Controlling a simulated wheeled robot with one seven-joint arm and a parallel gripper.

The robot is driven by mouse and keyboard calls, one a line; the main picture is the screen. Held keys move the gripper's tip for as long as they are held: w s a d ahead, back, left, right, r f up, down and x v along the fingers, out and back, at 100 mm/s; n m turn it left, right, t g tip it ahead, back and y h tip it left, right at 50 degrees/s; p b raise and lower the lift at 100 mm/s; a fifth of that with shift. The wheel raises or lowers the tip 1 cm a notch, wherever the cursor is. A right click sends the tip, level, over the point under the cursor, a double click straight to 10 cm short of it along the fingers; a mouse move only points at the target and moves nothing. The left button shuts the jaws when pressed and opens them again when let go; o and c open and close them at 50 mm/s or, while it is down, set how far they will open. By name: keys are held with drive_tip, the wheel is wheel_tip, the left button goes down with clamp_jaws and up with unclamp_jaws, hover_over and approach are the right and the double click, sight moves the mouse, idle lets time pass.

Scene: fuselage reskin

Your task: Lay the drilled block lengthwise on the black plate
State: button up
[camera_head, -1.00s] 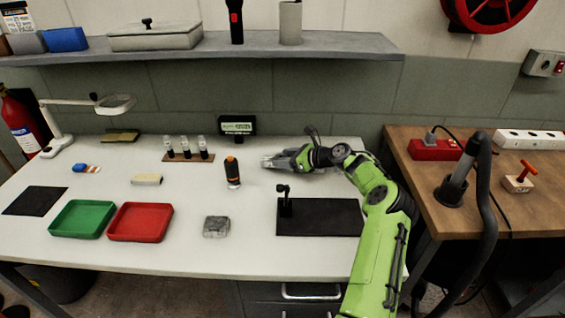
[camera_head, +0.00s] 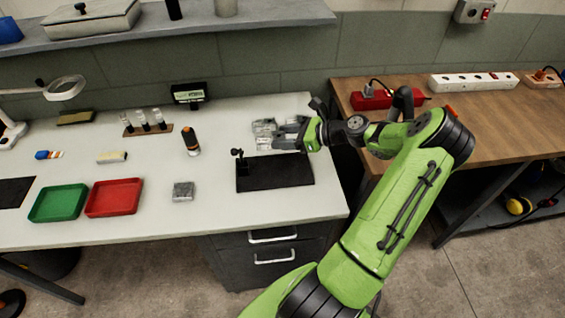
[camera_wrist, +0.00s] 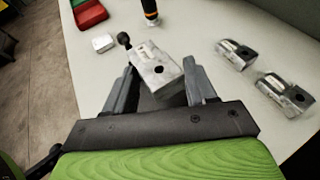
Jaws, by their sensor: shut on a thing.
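My gripper (camera_wrist: 160,88) is shut on a grey metal drilled block (camera_wrist: 157,66), with a dark round hole in its face and a pale label. The block sits between the two fingers and looks tilted in the wrist view. In the head view my gripper (camera_head: 287,139) is behind the black plate (camera_head: 280,174), near its back edge; the held block is hard to make out there. The plate lies flat on the white table, with a small black knobbed post (camera_head: 238,155) at its left. In the wrist view the block and gripper hide most of the plate.
Two similar holed blocks (camera_wrist: 235,54) (camera_wrist: 286,94) lie on the table beside my gripper. A black-and-orange cylinder (camera_head: 191,141), a grey block (camera_head: 183,191), a red tray (camera_head: 114,198) and a green tray (camera_head: 58,202) are to the left. The table front is clear.

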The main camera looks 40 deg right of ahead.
sight(286, 170)
drive_tip(key=f+b, duration=0.1)
drive_tip(key=f, duration=0.2)
drive_tip(key=f+b, duration=0.1)
drive_tip(key=f, duration=0.2)
drive_tip(key=s+f+b, duration=0.1)
drive_tip(key=f, duration=0.3)
drive_tip(key=shift+a+b, duration=0.15)
drive_tip(key=shift+b, duration=0.15)
drive_tip(key=o, duration=1.4)
drive_tip(key=shift+f, duration=0.1)
